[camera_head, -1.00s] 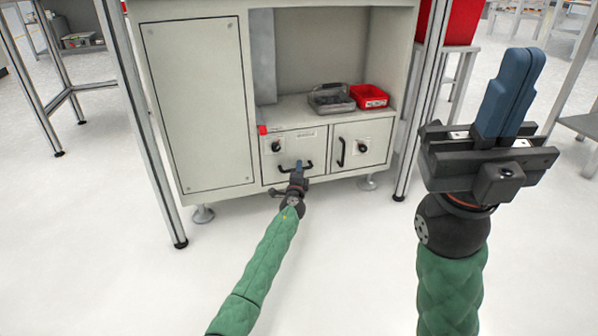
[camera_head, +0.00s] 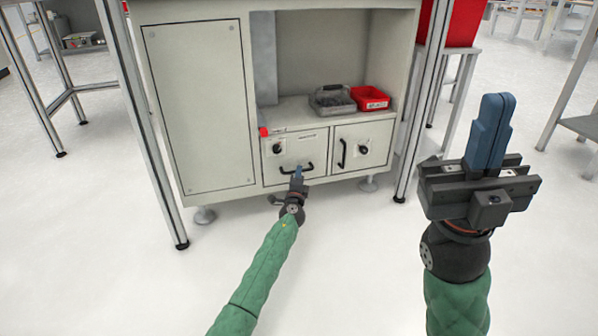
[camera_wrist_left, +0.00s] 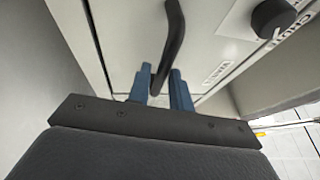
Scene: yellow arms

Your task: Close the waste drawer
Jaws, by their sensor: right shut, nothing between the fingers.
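The waste drawer is the left one of two grey drawer fronts (camera_head: 285,172) low in the cabinet, with a round black knob and a black bar handle (camera_head: 310,168). Its front looks at most slightly out from the cabinet; the exact gap cannot be told. My left gripper (camera_head: 298,172) is at this handle. In the left wrist view its blue fingers (camera_wrist_left: 160,85) stand apart, with the black handle (camera_wrist_left: 172,40) reaching between their tips; whether they grip it cannot be told. My right gripper (camera_head: 490,130) is shut and empty, raised at the right, away from the cabinet.
The right-hand drawer (camera_head: 373,150) with a vertical handle looks closed. A metal table leg (camera_head: 148,140) stands left of the cabinet. The floor in front is clear.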

